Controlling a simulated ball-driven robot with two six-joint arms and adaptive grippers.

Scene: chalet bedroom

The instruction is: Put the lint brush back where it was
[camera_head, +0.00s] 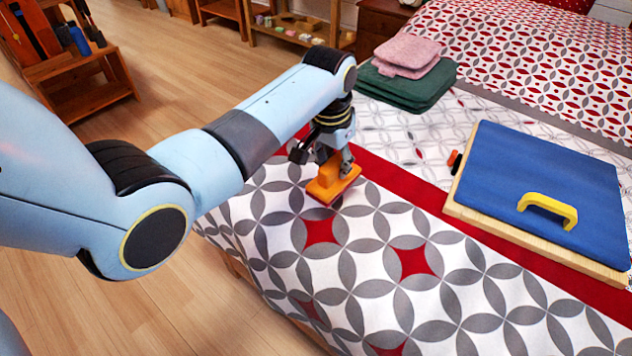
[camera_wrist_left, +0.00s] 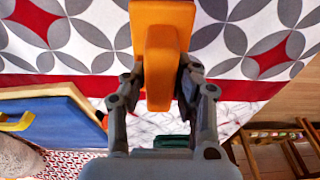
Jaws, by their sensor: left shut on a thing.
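The lint brush (camera_head: 332,180) is orange, with a flat head and a raised grip. My left gripper (camera_head: 338,158) is shut on its grip and holds it over the patterned bed cover, near the bed's left edge. I cannot tell whether the brush touches the cover. In the left wrist view the orange brush (camera_wrist_left: 160,55) sits between the two fingers of the left gripper (camera_wrist_left: 163,85), with its head towards the top of the picture. My right gripper is not in view.
A blue-topped wooden board (camera_head: 545,175) with a yellow handle (camera_head: 548,209) lies on the bed at the right. Folded green cloths (camera_head: 408,88) and pink cloths (camera_head: 408,52) are stacked behind. A wooden rack (camera_head: 85,85) stands at the far left. The front of the bed cover is clear.

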